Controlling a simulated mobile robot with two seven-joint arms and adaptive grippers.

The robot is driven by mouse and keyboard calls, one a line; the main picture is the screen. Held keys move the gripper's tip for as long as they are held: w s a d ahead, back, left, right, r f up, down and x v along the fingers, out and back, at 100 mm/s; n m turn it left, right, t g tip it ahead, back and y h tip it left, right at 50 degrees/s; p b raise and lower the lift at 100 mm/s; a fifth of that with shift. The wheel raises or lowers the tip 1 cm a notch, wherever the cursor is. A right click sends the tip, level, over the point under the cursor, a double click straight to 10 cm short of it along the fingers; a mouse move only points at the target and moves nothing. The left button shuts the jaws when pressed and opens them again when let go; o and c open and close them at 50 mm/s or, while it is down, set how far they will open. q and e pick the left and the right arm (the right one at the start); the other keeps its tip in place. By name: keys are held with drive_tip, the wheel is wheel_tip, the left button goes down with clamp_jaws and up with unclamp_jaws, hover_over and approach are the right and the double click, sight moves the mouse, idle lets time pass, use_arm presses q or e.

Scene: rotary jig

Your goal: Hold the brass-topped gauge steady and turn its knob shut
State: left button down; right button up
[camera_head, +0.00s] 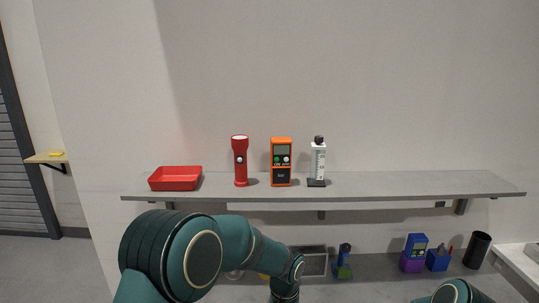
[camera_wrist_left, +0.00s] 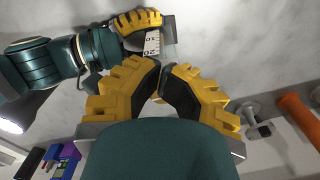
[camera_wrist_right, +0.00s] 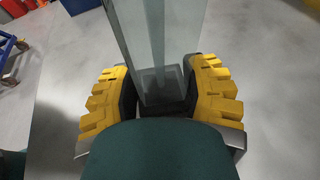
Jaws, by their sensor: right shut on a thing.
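In the right wrist view my right gripper (camera_wrist_right: 162,95) is shut on a tall grey, glassy block, seemingly the gauge (camera_wrist_right: 155,30), with one yellow finger on each side. In the left wrist view the right gripper's yellow fingers (camera_wrist_left: 138,20) hold the gauge, whose white numbered scale (camera_wrist_left: 152,44) faces me beside a grey plate. My left gripper (camera_wrist_left: 163,72) has its fingertips drawn together close to the scale, and no object shows clearly between them. I cannot make out the brass top or the knob. The head view shows my left arm, but neither gripper clearly.
A wall shelf (camera_head: 400,186) holds a red tray (camera_head: 175,179), red flashlight (camera_head: 240,160), orange meter (camera_head: 281,162) and white bottle (camera_head: 318,160). Below stand a blue-and-green item (camera_head: 344,262), a purple box (camera_head: 411,263), a blue box (camera_head: 437,261) and a black cup (camera_head: 477,250).

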use_arm(q)
drive_tip(key=shift+a+f, duration=0.3)
drive_tip(key=shift+a, duration=0.05)
use_arm(e)
drive_tip(key=shift+s+a+f, duration=0.1)
drive_tip(key=shift+s, duration=0.15)
drive_tip(key=shift+c, duration=0.2)
use_arm(q)
drive_tip(key=shift+w+a+r, duration=0.15)
drive_tip(key=shift+w+a, duration=0.05)
drive_tip(key=shift+w, duration=0.1)
use_arm(e)
drive_tip(key=shift+w, duration=0.15)
use_arm(q)
drive_tip(key=shift+a, duration=0.15)
drive_tip(key=shift+s+a, duration=0.15)
drive_tip(key=shift+a, duration=0.05)
wheel_tip(320, 180, up, 6)
use_arm(e)
drive_tip(key=shift+w, duration=0.1)
drive_tip(key=shift+c, duration=0.2)
idle(0.5)
